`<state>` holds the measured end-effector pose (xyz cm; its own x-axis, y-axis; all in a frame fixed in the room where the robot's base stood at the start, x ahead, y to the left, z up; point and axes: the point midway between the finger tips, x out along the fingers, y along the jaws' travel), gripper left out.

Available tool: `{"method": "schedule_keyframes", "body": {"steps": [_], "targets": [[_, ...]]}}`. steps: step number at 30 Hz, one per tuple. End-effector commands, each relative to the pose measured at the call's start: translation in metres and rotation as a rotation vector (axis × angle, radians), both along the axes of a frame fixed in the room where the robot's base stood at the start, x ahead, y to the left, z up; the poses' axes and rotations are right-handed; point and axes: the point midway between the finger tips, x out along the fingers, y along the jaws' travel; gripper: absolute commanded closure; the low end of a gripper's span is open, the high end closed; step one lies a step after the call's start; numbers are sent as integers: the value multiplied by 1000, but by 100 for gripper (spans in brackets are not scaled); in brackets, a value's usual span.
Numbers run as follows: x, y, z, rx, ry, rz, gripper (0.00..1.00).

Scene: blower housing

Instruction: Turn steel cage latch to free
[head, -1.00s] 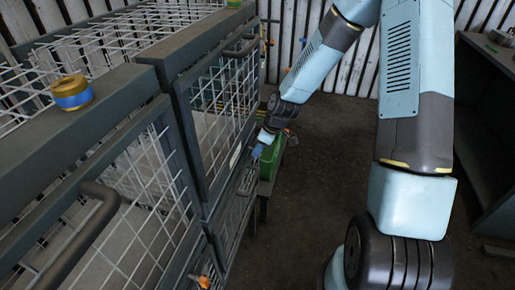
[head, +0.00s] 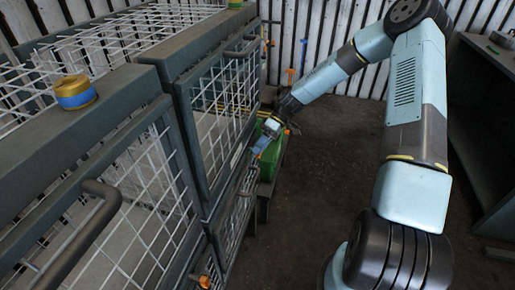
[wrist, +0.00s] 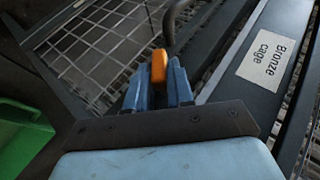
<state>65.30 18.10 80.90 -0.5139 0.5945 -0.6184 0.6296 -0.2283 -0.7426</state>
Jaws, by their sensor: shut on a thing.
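My gripper (wrist: 158,84) has blue fingers closed on an orange latch handle (wrist: 158,65) in the wrist view. The handle stands up between the fingertips, in front of a grey mesh cage door. A white label beside it reads "Bronze cage" (wrist: 268,62); no steel cage label is readable. In the head view my gripper (head: 261,146) is low at the far cage door, and the handle in it is hidden or too small to tell. Another orange latch (head: 204,282) shows low on the nearer cage front.
Grey-framed mesh cages (head: 187,110) line the left side, with bar handles sticking out. A yellow-and-blue tape roll (head: 75,92) lies on the near frame top. A green container (head: 272,160) is beside my gripper. Dark floor is clear in the middle; a grey bench (head: 490,130) stands right.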

Motion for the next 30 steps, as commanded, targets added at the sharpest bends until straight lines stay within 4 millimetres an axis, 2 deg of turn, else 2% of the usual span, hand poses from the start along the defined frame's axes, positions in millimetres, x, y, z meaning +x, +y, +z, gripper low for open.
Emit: {"method": "schedule_keyframes", "body": {"steps": [1, 18, 30], "targets": [[5, -5, -4, 12, 36, -9, 100], [4, -6, -10, 182, 508, -9, 100], [3, -5, -11, 241, 677, -7, 100]]}}
